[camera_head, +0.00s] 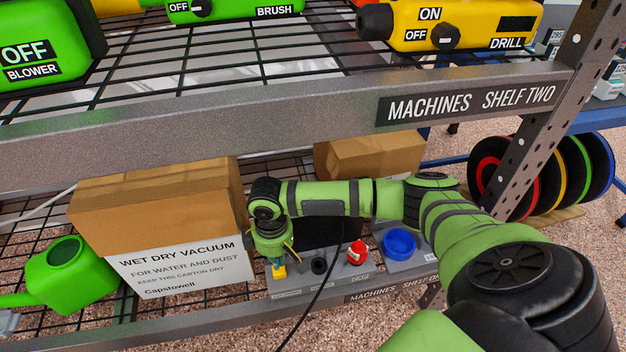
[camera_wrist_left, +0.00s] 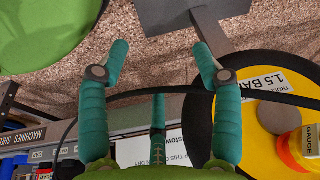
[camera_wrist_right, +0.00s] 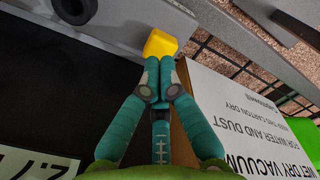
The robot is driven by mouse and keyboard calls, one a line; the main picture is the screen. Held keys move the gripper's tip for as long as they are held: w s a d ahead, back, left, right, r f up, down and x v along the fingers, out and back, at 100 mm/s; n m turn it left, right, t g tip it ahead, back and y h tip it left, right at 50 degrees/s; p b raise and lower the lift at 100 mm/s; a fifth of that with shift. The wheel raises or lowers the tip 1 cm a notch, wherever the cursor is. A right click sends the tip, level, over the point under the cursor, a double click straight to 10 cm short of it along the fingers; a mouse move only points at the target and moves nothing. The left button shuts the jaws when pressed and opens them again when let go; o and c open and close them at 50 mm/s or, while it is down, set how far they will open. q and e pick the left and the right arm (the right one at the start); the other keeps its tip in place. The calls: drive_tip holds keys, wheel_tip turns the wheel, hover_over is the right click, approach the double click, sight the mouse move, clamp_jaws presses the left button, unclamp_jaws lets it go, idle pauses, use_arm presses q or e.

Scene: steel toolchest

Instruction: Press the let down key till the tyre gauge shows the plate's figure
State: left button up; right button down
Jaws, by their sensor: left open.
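The yellow key (camera_head: 279,271) sits at the left end of a grey panel on the lower shelf. My right gripper (camera_head: 277,260) points down at it. In the right wrist view my right gripper (camera_wrist_right: 161,72) is shut, its fingertips together at the near edge of the yellow key (camera_wrist_right: 161,44); I cannot tell whether they touch or press it. A pale readout (camera_wrist_right: 38,163), partly cut off, shows 2.7. In the left wrist view my left gripper (camera_wrist_left: 159,58) is open and empty. A plate reading 1.5 BAR (camera_wrist_left: 265,82) lies beyond it on a yellow disc (camera_wrist_left: 232,125).
The wet dry vacuum carton (camera_head: 150,205) is close on the left, with a green watering can (camera_head: 68,265) beyond. The upper shelf beam (camera_head: 270,110) runs above my right arm.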

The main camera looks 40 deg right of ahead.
drive_tip(key=shift+f, duration=0.1)
drive_tip(key=shift+f+b, duration=0.65)
drive_tip(key=shift+f, duration=0.9)
drive_tip(key=shift+r, duration=0.1)
idle(0.5)
wheel_tip(320, 180, up, 2)
drive_tip(key=p, duration=0.3)
idle(1.6)
